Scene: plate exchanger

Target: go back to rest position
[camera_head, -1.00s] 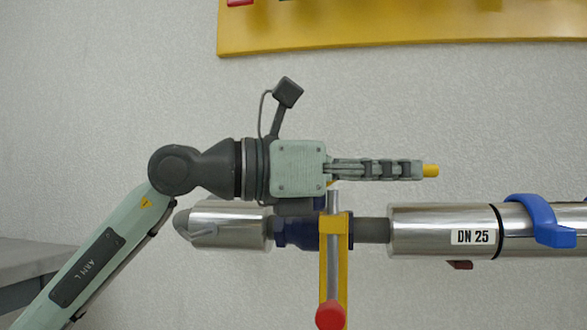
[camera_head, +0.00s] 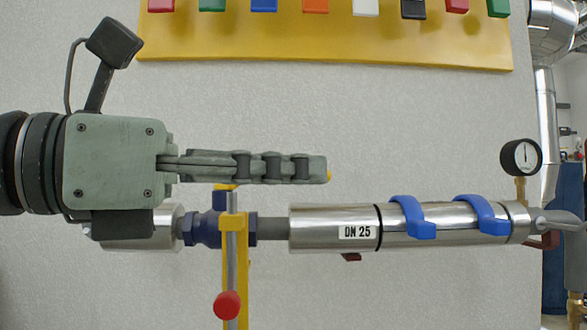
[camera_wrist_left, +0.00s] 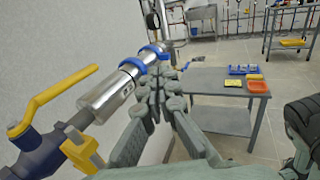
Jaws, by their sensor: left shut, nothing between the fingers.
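My left gripper (camera_head: 325,170) reaches in from the left in the head view. Its fingers are shut and empty, pointing right, just above the pipe line. Below it runs the steel pipe section labelled DN 25 (camera_head: 330,228). In the left wrist view the fingers of my left gripper (camera_wrist_left: 162,82) are together, with the steel pipe (camera_wrist_left: 106,97) to their left. The gripper body hides part of the left pipe end. My right gripper is not in the head view; a dark arm part shows at the right edge of the left wrist view, but no fingers can be told.
A yellow valve lever (camera_wrist_left: 52,98) and blue clamps (camera_head: 482,215) sit on the pipe. A red-knobbed yellow bracket (camera_head: 232,265) hangs below. A pressure gauge (camera_head: 521,158) stands at right. A yellow board (camera_head: 330,45) is above. A grey table (camera_wrist_left: 228,90) stands beyond the fingers.

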